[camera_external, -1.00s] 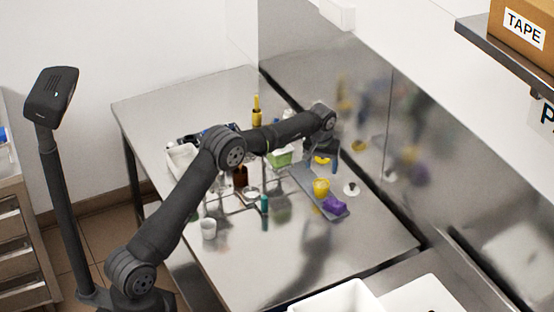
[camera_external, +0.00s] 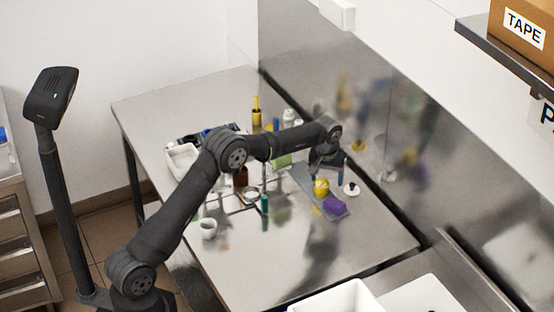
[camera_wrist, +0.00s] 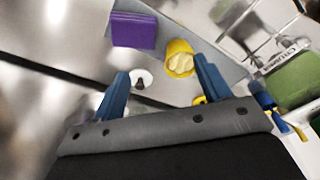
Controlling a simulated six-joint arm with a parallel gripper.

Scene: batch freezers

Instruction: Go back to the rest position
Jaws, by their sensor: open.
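My gripper (camera_wrist: 163,90) is open and empty in the wrist view, its two blue fingers well apart. In the external view my gripper (camera_external: 328,172) hangs at the end of my outstretched arm, over the back part of the steel table (camera_external: 375,228). A yellow cup (camera_wrist: 180,58) with pale contents and a purple block (camera_wrist: 134,30) are on a grey tray (camera_wrist: 205,30) beyond the fingers. In the external view the yellow cup (camera_external: 321,187) and the purple block (camera_external: 334,205) sit just below and in front of my gripper.
A white disc with a dark knob (camera_external: 351,189) lies right of the tray. A white cup (camera_external: 208,229), a teal bottle (camera_external: 264,204), a brown bottle (camera_external: 241,176) and a yellow bottle (camera_external: 256,112) stand around my arm. A steel wall (camera_external: 400,140) rises behind. The table's front right is clear.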

